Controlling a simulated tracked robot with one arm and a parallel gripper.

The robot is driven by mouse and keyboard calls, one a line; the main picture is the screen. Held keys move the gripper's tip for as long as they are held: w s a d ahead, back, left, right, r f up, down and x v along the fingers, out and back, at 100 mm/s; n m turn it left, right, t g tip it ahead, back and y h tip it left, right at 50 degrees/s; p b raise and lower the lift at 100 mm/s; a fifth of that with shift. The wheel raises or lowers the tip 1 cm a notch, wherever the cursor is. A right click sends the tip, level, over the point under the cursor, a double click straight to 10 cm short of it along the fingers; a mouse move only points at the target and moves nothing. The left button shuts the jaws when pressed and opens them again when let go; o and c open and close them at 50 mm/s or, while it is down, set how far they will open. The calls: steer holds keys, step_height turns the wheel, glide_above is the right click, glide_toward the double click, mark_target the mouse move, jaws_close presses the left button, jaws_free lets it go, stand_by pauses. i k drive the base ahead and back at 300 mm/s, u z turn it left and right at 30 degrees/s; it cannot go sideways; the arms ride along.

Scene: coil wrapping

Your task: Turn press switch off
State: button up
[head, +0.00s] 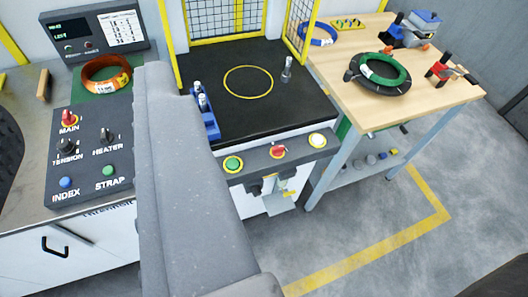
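The press station has a black top (240,103) with a yellow ring, and a grey control strip (255,162) on its front edge. My grey arm crosses the foreground, left of the strip. Small grey and dark parts show just below the switch; I cannot tell whether they are my gripper. No fingers are clearly visible.
At left, a control panel (89,150) carries a red MAIN switch and several knobs. An orange coil (106,72) lies behind it. At right, a wooden table (420,112) holds a green-and-black coil (381,73) and tools. Floor at lower right is clear.

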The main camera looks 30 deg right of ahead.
mark_target(277, 151)
steer(key=u, duration=0.1)
steer(key=k, duration=0.45)
steer(key=z, duration=0.65)
steer(key=i, duration=1.25)
steer(key=u, duration=0.5)
